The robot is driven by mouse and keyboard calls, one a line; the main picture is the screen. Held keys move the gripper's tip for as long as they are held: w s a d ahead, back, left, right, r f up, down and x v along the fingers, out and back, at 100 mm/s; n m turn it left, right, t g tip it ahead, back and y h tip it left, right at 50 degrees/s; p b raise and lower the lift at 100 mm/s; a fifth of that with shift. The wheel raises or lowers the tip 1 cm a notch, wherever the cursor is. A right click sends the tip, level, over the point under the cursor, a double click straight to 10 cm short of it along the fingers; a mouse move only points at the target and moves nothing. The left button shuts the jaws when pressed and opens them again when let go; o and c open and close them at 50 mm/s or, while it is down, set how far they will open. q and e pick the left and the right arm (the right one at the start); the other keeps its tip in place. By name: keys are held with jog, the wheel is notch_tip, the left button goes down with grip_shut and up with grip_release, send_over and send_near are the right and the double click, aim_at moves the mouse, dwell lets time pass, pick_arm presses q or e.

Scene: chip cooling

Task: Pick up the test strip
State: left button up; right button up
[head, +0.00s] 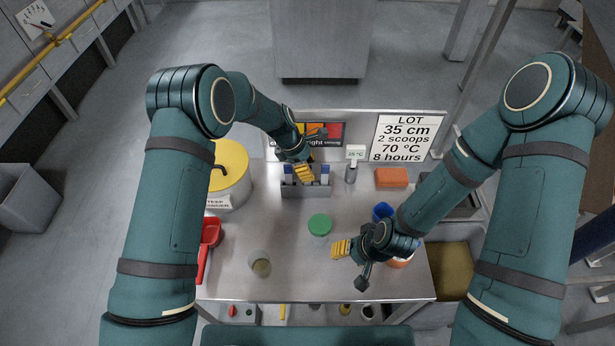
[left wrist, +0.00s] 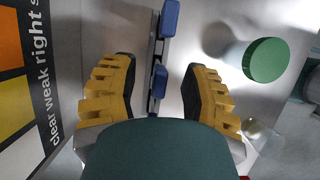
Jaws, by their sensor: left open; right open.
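A grey rack (head: 303,190) stands at the back of the table below the colour chart (head: 322,132). Small blue-topped pieces (head: 325,172), probably test strips, stand in it; they also show in the left wrist view (left wrist: 158,80), along with another blue top (left wrist: 168,20). My left gripper (head: 304,173) is open over the rack. In its wrist view its yellow fingers (left wrist: 158,92) are on either side of the nearer blue top, with gaps to both sides. Their lower parts are hidden. My right gripper (head: 341,249) is open and empty low over the right middle of the table.
A green-lidded container (head: 319,224) and a glass with yellowish liquid (head: 260,265) stand mid-table. A yellow-lidded pot (head: 229,165) and red scoop (head: 208,238) are left. A display stand (head: 351,174), orange block (head: 391,178) and blue cup (head: 382,211) are right.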

pick_arm(q)
jog(key=shift+x, duration=0.8)
grip_shut()
jog(key=shift+r, duration=0.15)
